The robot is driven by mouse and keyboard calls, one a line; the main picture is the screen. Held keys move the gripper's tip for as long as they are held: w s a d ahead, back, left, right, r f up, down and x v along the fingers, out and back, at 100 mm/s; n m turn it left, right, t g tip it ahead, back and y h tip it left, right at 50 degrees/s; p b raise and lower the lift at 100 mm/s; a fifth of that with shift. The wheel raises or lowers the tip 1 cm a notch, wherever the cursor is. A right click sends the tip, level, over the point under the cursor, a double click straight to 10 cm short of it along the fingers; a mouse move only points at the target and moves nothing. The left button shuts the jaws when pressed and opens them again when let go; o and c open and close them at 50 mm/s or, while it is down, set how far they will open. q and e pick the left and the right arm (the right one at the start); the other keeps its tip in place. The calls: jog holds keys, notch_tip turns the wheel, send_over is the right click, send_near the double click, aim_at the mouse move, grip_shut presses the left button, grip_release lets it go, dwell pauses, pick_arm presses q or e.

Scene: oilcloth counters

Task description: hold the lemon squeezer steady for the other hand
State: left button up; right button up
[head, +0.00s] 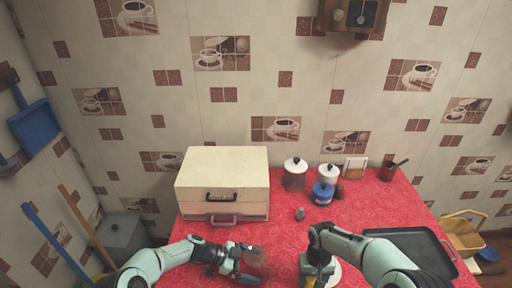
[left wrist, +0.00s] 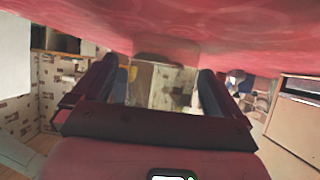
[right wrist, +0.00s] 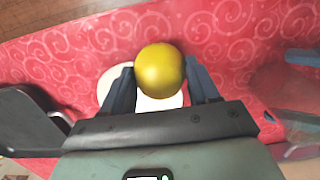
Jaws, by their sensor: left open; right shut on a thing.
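A see-through, reddish-looking thing, which I take for the lemon squeezer (head: 258,257), stands on the red cloth at the front middle. It also shows at the right of the right wrist view (right wrist: 283,88). My left gripper (head: 247,266) is open and low over the cloth, with its fingers at this thing; I cannot tell whether they touch it. In the left wrist view the fingers (left wrist: 160,85) are wide apart. My right gripper (right wrist: 160,85) is shut on a yellow lemon (right wrist: 160,68), above a white round thing (right wrist: 108,84) on the cloth.
A cream bread box (head: 222,180) stands at the back left. Lidded jars (head: 295,178), a blue pot (head: 322,194) and a small grey thing (head: 300,214) stand behind the grippers. A dark tray (head: 405,243) lies on the right. Cloth is clear between box and jars.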

pick_arm(q)
jog(key=shift+w+d, duration=0.15)
jog(key=shift+d, duration=0.05)
pick_arm(e)
jog(key=shift+w+f, duration=0.1)
jog(key=shift+f, duration=0.15)
pick_arm(q)
jog(key=shift+c, duration=0.3)
jog(key=c, duration=0.6)
jog(key=shift+c, duration=0.2)
